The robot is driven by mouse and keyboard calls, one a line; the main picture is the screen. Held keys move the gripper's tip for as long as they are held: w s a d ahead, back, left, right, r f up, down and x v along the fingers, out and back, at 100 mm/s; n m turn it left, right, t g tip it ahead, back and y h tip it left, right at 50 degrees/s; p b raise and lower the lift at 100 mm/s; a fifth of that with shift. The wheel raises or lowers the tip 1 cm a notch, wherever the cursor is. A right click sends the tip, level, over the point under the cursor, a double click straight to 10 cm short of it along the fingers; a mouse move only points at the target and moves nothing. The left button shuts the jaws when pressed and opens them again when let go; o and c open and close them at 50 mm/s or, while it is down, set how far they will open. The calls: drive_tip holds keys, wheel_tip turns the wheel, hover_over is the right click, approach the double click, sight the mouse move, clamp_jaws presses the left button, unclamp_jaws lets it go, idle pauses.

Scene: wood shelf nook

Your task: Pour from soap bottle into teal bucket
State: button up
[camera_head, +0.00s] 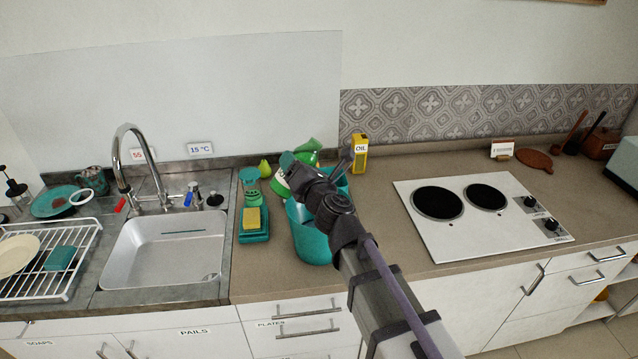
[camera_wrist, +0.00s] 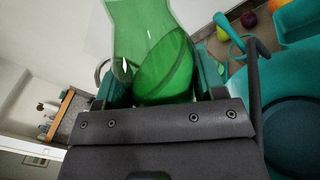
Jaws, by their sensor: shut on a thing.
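The soap bottle is green and see-through; in the wrist view the soap bottle (camera_wrist: 150,35) is between the fingers of my gripper (camera_wrist: 160,82), which is shut on it. In the head view my gripper (camera_head: 308,178) is over the back of the teal bucket, and green parts of the bottle (camera_head: 309,158) show behind it, looking tilted. My gripper and arm hide much of the bottle and its mouth. The teal bucket (camera_head: 309,246) stands on the counter right of the sink, partly covered by my arm. No stream is visible.
A yellow oil box (camera_head: 360,153) stands behind the bucket. A teal tray (camera_head: 254,238) with a yellow sponge (camera_head: 252,219) and a green-topped bottle (camera_head: 250,186) are to the left. The sink (camera_head: 165,250) is farther left, the hob (camera_head: 480,215) right.

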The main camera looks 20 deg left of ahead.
drive_tip(key=shift+s+a+f+m+b, duration=0.1)
drive_tip(key=shift+f+m+b, duration=0.15)
drive_tip(key=shift+m, duration=0.45)
drive_tip(key=shift+s+a+f+m+b, duration=0.1)
drive_tip(key=shift+f+m+b, duration=0.15)
drive_tip(key=shift+m, duration=0.45)
idle(2.4)
drive_tip(key=shift+s+a+r+m+p, duration=0.15)
drive_tip(key=shift+r+m+p, duration=0.4)
drive_tip(key=shift+m, duration=0.35)
idle(1.6)
drive_tip(key=shift+f+m+b, duration=0.15)
drive_tip(key=shift+m+b, duration=0.15)
drive_tip(key=shift+m, duration=0.3)
idle(1.1)
